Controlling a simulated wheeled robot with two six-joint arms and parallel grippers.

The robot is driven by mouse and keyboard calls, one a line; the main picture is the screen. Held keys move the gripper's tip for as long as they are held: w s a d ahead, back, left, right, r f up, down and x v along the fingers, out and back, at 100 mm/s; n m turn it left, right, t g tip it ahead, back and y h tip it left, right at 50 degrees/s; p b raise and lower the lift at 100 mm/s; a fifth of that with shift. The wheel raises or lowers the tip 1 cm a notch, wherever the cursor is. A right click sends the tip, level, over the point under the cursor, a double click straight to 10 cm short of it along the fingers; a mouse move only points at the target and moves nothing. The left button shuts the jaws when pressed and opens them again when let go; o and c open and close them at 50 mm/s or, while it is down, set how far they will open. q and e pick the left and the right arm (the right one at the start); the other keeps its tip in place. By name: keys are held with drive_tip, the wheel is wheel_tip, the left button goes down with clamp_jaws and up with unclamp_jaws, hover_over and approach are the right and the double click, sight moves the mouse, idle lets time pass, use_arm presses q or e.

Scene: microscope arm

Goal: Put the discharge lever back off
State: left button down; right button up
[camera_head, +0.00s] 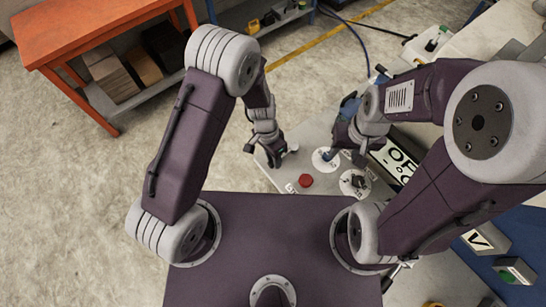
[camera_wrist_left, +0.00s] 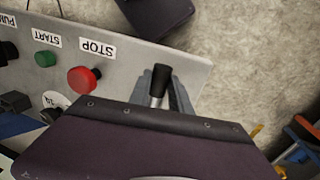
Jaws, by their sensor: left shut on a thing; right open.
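A lever with a black grip and a metal shaft (camera_wrist_left: 158,84) stands near the edge of the grey control panel in the left wrist view. My left gripper (camera_wrist_left: 168,98) has its grey fingers around it, shut on it. In the head view my left gripper (camera_head: 273,154) is at the left side of the panel (camera_head: 280,178), and its fingers hide most of the lever. No label for the lever is readable. My right gripper (camera_head: 343,150) is open over the panel, near a round white dial (camera_head: 320,163).
A red button (camera_head: 305,180) labelled STOP and a green START button (camera_wrist_left: 45,59) sit beside the lever. A black knob on a white dial (camera_head: 357,182) is close to my right arm. An orange table (camera_head: 95,38) stands at the back left; the floor between is clear.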

use_arm(q)
drive_tip(key=c, duration=1.2)
unclamp_jaws()
drive_tip(key=r, duration=0.6)
drive_tip(key=w+a+r+b, duration=0.1)
drive_tip(key=r, duration=0.2)
drive_tip(key=shift+w, duration=0.1)
